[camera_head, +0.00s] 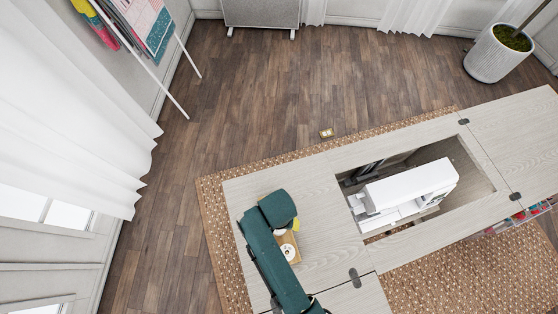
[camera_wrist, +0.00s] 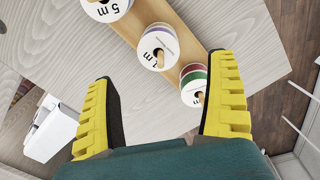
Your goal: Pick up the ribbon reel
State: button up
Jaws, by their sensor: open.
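Several ribbon reels stand in a row on a wooden holder on the pale wood cabinet top. In the wrist view, one white-faced reel (camera_wrist: 107,7) reads "5 m", cut by the top edge. A middle reel (camera_wrist: 158,46) shows a purple edge, and a third reel (camera_wrist: 196,86) shows red and green bands. The wooden holder (camera_wrist: 185,38) runs diagonally beneath them. My gripper (camera_wrist: 164,68) is open, its yellow fingers spread either side of the middle and third reels, holding nothing. In the head view my arm partly hides the holder (camera_head: 294,260); one white reel (camera_head: 288,251) shows.
A white sewing machine (camera_head: 410,190) sits in the cabinet's opening (camera_head: 470,165), right of my arm; it also shows in the wrist view (camera_wrist: 50,132). The cabinet top (camera_head: 330,225) between is clear.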

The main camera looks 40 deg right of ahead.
notch_tip(320, 180, down, 7)
jog(key=shift+s+f+b, duration=0.1)
jog(key=shift+b, duration=0.3)
jog(key=shift+c, duration=0.4)
jog(key=c, duration=1.1)
